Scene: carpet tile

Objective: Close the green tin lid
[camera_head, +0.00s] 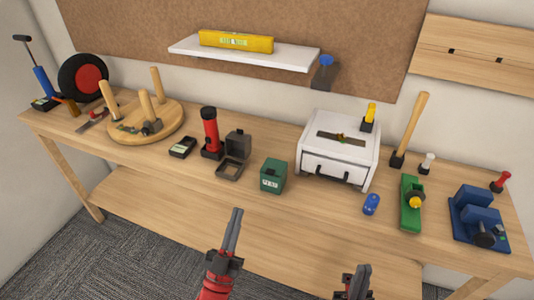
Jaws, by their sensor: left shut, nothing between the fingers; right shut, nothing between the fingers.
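A small green tin (273,177) with a pale label on its front stands near the front of the wooden workbench, in the middle. Its top looks dark green; I cannot tell for sure whether the lid lies flat or stands up. My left gripper (237,212) is shut and empty, pointing up at the bench in front of the tin, a little left of it and apart from it. My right gripper (361,267) is shut and empty, lower in the view, to the right of the tin.
A dark open case (236,146) and a red torch (211,131) stand left of the tin. A white drawer box (339,150) stands behind to the right, with a blue can (371,204) and a green hand plane (410,205) beyond. The bench front before the tin is clear.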

